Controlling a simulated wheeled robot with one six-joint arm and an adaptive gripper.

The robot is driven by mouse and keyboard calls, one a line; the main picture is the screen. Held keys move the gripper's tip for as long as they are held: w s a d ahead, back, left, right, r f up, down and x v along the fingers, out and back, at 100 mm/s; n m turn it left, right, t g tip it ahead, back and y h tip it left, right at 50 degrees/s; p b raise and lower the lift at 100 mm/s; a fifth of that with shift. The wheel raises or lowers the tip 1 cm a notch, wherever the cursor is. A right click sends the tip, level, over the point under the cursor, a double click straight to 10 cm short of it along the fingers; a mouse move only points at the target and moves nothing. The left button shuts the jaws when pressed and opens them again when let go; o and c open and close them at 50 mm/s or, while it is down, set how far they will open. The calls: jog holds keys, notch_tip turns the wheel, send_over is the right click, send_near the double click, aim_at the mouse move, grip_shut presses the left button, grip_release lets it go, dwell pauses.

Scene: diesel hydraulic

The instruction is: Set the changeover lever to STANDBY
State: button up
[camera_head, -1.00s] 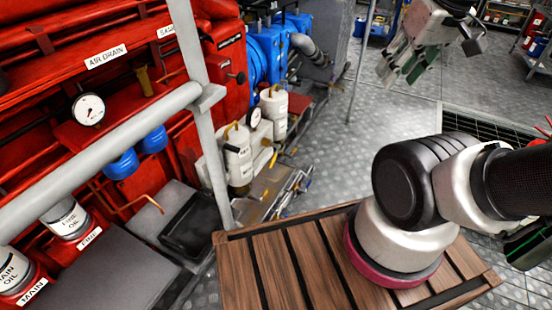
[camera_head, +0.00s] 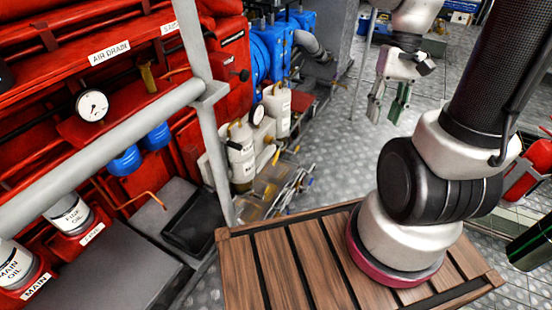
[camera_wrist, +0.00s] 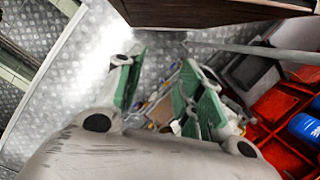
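The changeover lever cannot be told for certain. A small yellow handle (camera_head: 274,157) shows beside two white canisters (camera_head: 240,158) (camera_head: 277,110) with a round gauge between them, in the head view. Labels on the canisters are too small to read, and no STANDBY mark is legible. My gripper (camera_head: 387,110) hangs over the floor to the right of the canisters, fingers downward and well apart from them. It is open and empty. In the wrist view its green-padded fingers (camera_wrist: 162,70) are spread, with blurred small parts on the floor side behind them.
A grey handrail (camera_head: 110,150) and its upright post (camera_head: 205,120) stand in front of the red engine (camera_head: 120,25). A wooden slatted platform (camera_head: 290,265) lies under my arm. Blue machinery (camera_head: 268,55) stands behind the canisters. The plated floor (camera_head: 325,125) right of them is clear.

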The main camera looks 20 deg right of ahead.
aim_at(276, 158)
jog(key=w+a+f+m+t+y, duration=0.1)
jog(key=w+a+f+m+y, duration=0.2)
jog(key=a+f+m+y, duration=0.55)
jog(key=w+a+f+m+t+y, duration=0.15)
jog(key=f+m, duration=0.45)
jog(key=f, duration=0.8)
jog(key=w+a+f+m+t+y, duration=0.1)
jog(key=w+a+f+m+y, duration=0.5)
jog(key=f, duration=0.5)
jog(key=w+f+m+t+h, duration=0.3)
jog(key=w+f+m+t, duration=0.2)
jog(key=f+m+t, duration=0.25)
jog(key=w+d+r+m+t+h, duration=0.1)
jog(key=w+d+r+m+t, duration=0.15)
jog(key=w+m, duration=0.5)
jog(key=shift+n+t, duration=0.45)
jog(key=shift+n, duration=0.5)
jog(key=x, duration=0.5)
jog(key=w+d+x, duration=0.1)
jog(key=x, duration=0.1)
jog(key=shift+w+a+f, duration=0.2)
jog(key=shift+w+f, duration=0.05)
jog(key=shift+w, duration=0.1)
jog(key=shift+c, duration=0.3)
grip_shut()
